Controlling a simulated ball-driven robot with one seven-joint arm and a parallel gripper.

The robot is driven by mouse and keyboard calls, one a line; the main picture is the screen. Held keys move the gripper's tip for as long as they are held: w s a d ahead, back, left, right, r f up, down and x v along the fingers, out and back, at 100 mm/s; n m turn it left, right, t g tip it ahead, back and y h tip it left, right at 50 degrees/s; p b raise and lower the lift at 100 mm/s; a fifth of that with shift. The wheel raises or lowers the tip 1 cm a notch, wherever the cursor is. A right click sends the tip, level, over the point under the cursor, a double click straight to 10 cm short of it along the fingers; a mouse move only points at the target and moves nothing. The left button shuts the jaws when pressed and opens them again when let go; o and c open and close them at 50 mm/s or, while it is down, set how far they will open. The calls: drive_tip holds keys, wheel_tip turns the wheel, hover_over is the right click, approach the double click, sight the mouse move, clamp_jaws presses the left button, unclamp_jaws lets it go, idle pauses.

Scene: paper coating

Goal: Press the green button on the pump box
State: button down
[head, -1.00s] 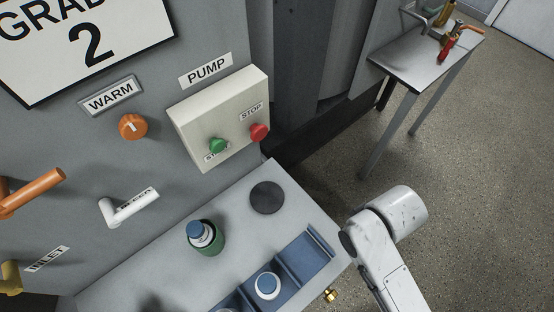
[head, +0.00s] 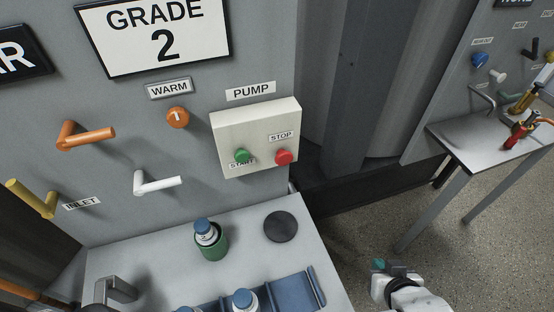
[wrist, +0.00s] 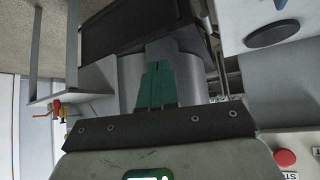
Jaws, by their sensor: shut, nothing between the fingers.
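The cream pump box (head: 256,118) is mounted on the grey panel under a PUMP label. Its green button (head: 242,156) sits at the lower left by the START label, partly covering it. The red button (head: 284,157) sits to its right under the STOP label; it also shows at the lower right of the wrist view (wrist: 285,158). My gripper (head: 380,266) is low and to the right of the box, well apart from it. In the wrist view its teal fingers (wrist: 157,85) are together and empty. The green button is not visible in the wrist view.
Below the box, a grey shelf (head: 170,245) carries a green holder with a bottle (head: 210,240), a black disc (head: 281,227) and a blue rack (head: 295,289). Handles (head: 85,135) stick out left of the box. A side table (head: 490,150) stands at right.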

drive_tip(key=w+a+r+n+t+y, duration=0.3)
drive_tip(key=w+a+r+t+y, duration=0.2)
drive_tip(key=w+a+r+t, duration=0.55)
drive_tip(key=s+a+r+n+g+y, duration=0.1)
drive_tip(key=s+a+r+n+y, duration=0.2)
drive_tip(key=a+y, duration=0.4)
drive_tip(key=s+a+r+n+y+b, duration=0.1)
drive_tip(key=s+a+r+n+y, duration=0.2)
drive_tip(key=a+y, duration=0.4)
wheel_tip(320, 180, up, 3)
drive_tip(key=shift+a+f+n+g, duration=0.15)
drive_tip(key=shift+a+n+g, duration=0.2)
drive_tip(key=shift+a+n, duration=0.35)
drive_tip(key=shift+w+d+b, duration=0.15)
drive_tip(key=shift+w+b, duration=0.05)
drive_tip(key=shift+b, duration=0.15)
drive_tip(key=b, duration=0.3)
approach(242, 156)
drive_tip(key=w+a+r, duration=0.1)
drive_tip(key=a+r, duration=0.3)
drive_tip(key=shift+w, duration=0.25)
drive_tip(key=shift+w+r, duration=0.15)
drive_tip(key=shift+w+a, duration=0.1)
drive_tip(key=shift+w, duration=0.15)
